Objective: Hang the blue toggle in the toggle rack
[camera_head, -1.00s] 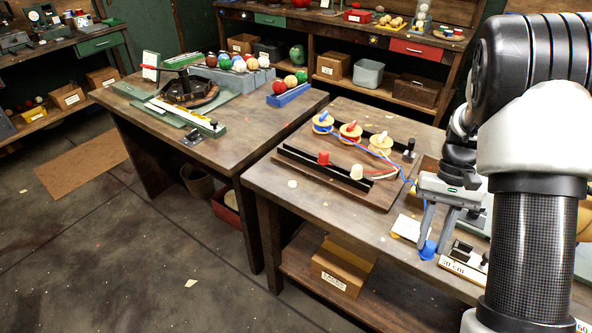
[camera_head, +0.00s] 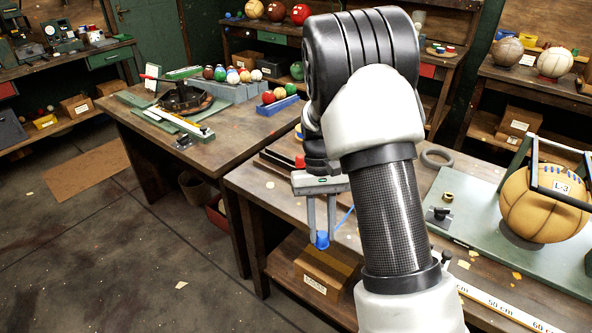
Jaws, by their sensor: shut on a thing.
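My gripper (camera_head: 321,236) is shut on the blue toggle (camera_head: 322,241), a small blue cap shape held between the fingertips. The toggle is in front of the near edge of the right-hand table, with a cardboard box on the lower shelf behind it in the picture. A blue cord (camera_head: 344,216) runs from near the toggle up to the right and passes behind my arm. The toggle rack is mostly hidden behind my gripper and arm. Its dark left end (camera_head: 272,165) and the red toggle (camera_head: 300,160) in it show just left of my wrist.
A tan ball (camera_head: 540,205) marked L-3 sits in a frame on a green board at the right. A dark ring (camera_head: 437,158) lies on the table behind my arm. The left table (camera_head: 225,135) carries colored balls and a press-like fixture.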

